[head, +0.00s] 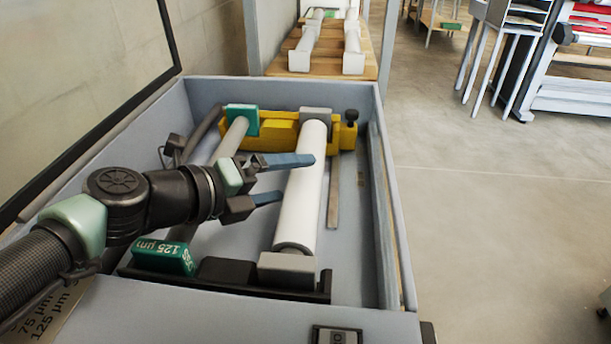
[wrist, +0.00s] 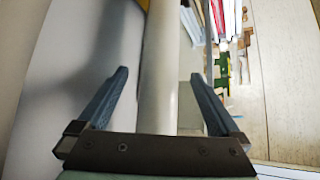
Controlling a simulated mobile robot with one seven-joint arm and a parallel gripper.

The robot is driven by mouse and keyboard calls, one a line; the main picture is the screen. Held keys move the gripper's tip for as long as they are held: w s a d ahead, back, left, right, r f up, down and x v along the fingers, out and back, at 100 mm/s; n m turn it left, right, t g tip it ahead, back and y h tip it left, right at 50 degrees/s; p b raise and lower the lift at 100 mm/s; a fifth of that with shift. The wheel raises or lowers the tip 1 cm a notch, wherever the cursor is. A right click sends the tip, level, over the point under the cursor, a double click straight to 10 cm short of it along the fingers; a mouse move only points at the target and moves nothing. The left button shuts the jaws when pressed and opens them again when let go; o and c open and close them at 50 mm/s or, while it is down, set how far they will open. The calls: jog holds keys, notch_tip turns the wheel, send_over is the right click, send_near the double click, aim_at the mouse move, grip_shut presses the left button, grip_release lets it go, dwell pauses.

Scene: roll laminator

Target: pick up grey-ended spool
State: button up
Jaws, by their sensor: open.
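The grey-ended spool (head: 302,185) is a white roll with grey square end blocks, lying lengthwise in the right part of a grey open-topped machine bay. Its far end is at a yellow bracket and its near end at a black holder. My gripper (head: 298,178) is open, reaching in from the left, with its blue fingers pointing at the middle of the roll. The upper finger overlaps the roll in the head view; contact cannot be told. In the wrist view the white roll (wrist: 158,75) runs between the two open fingers (wrist: 160,90).
The bay's walls (head: 385,200) surround both. The yellow bracket (head: 275,135) and black holder (head: 228,275) flank the ends. More rolls lie on a wooden shelf (head: 325,65) behind.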

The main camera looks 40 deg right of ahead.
aim_at(290, 178)
jog(key=x, duration=0.4)
grip_shut()
dwell(0.4)
jog(key=shift+r, duration=0.1)
